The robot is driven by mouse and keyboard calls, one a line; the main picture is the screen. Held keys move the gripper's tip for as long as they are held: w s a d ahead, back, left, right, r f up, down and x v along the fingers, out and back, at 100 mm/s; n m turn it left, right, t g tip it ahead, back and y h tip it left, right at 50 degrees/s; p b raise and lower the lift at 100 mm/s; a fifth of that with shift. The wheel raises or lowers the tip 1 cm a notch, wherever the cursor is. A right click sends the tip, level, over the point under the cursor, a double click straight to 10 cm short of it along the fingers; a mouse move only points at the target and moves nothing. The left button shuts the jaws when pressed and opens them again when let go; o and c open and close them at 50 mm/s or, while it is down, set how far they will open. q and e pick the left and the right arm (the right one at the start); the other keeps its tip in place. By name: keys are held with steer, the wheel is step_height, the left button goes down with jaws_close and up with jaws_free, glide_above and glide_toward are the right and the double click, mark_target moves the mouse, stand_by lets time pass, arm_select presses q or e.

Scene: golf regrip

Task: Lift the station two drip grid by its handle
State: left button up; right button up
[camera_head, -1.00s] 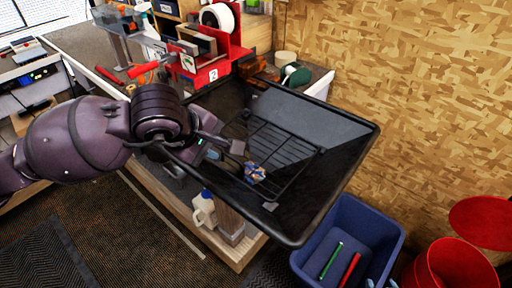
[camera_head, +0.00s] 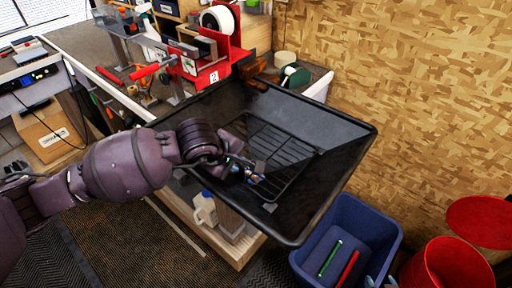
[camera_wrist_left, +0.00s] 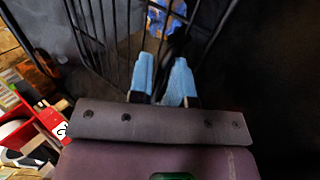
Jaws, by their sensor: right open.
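The black wire drip grid (camera_head: 286,153) lies in a large black tray (camera_head: 335,178) at station two. My left gripper (camera_head: 250,174) reaches over the near left part of the grid. The left wrist view shows its two blue fingertips (camera_wrist_left: 162,78) close together, with a dark strip between them. That strip may be the grid's handle, but it is too dark to be sure. The grid's bars (camera_wrist_left: 105,30) run just beyond the fingertips. A blue item (camera_wrist_left: 166,17) shows past the bars. My right gripper is not in view.
A red stand marked 2 (camera_head: 208,78) is behind the tray. A blue bin (camera_head: 345,238) with a green and a red grip stands below right, and a red bucket (camera_head: 455,265) is beyond it. A white jug (camera_head: 205,208) is below the tray.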

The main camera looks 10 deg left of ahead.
arm_select(q)
steer(key=shift+c, duration=0.4)
steer(key=shift+c, duration=1.2)
jaws_close()
arm_select(e)
steer(key=shift+w+r, duration=0.2)
steer(key=shift+w, duration=0.05)
arm_select(q)
steer(key=shift+r, duration=0.1)
arm_select(e)
steer(key=shift+w+a, duration=0.1)
